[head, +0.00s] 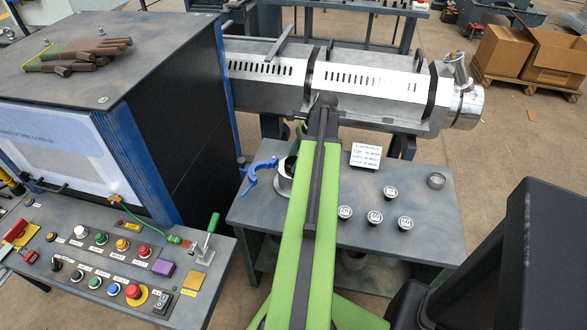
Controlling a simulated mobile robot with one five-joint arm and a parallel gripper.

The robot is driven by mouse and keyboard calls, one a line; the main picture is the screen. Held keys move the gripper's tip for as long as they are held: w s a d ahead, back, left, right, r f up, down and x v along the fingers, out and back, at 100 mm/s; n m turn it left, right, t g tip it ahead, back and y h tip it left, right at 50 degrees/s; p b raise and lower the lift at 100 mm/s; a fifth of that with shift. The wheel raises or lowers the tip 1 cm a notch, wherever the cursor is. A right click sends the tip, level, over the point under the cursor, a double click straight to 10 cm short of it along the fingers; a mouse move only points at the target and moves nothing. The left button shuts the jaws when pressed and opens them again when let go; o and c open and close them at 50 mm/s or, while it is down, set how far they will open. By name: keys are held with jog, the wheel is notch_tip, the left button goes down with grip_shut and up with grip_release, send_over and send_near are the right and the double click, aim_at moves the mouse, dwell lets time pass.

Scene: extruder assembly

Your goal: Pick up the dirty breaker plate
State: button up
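I cannot pick out a dirty breaker plate for sure. Several small round dark pieces with pale marked tops stand on the grey side table, among them one at the back (390,192), one at the left (346,212) and one at the right (405,223). A plain grey metal ring or cup (436,180) stands at the table's right. A metal ring-shaped part (285,178) with a blue handled piece (257,174) is at the left, partly behind my arm. My green arm reaches over the table; its gripper fingers are hidden behind the arm.
The silver extruder barrel (370,80) runs behind the side table (440,235). A small printed sign (366,156) stands at the table's back. A control panel (115,260) and dark cabinet (180,120) fill the left.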

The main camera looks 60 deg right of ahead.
grip_shut()
jog(key=shift+r+p, duration=0.5)
notch_tip(320, 180, up, 4)
jog(key=p, duration=0.3)
jog(key=shift+f+p, duration=0.15)
jog(key=shift+p, duration=0.2)
jog(key=s+d+r+p, duration=0.5)
jog(key=s+r+p, duration=0.1)
jog(key=s, duration=0.4)
jog(key=shift+s+r, duration=0.15)
jog(key=shift+s, duration=0.15)
